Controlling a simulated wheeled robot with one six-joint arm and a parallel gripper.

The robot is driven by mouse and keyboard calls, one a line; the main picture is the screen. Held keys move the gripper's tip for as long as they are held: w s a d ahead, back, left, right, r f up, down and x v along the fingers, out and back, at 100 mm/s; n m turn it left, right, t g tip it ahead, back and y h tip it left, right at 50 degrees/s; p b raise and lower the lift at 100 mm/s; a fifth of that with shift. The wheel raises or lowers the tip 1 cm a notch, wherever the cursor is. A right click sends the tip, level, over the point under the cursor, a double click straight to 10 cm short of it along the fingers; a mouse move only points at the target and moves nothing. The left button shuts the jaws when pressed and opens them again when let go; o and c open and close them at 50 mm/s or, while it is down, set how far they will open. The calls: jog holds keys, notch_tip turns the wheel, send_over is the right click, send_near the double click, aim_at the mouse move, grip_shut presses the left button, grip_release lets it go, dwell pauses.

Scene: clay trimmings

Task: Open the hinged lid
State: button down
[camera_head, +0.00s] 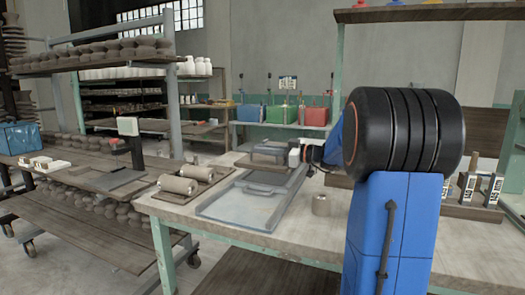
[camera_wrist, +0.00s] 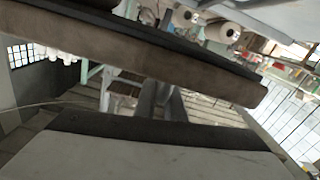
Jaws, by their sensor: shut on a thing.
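My wrist end, white and black, is at the right of this piece in the head view. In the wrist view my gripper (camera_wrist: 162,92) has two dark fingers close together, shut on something. Their tips run up behind a tilted brown slab (camera_wrist: 130,50), which hides the grip.
Clay rolls (camera_head: 178,185) lie on a board to the left on the worktable (camera_head: 315,232). Coloured containers (camera_head: 283,113) stand on a shelf behind. Laden racks (camera_head: 95,55) fill the left. My blue and black arm blocks the right side.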

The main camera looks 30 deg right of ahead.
jog(key=shift+w+d+r, duration=0.1)
jog(key=shift+d+r, duration=0.1)
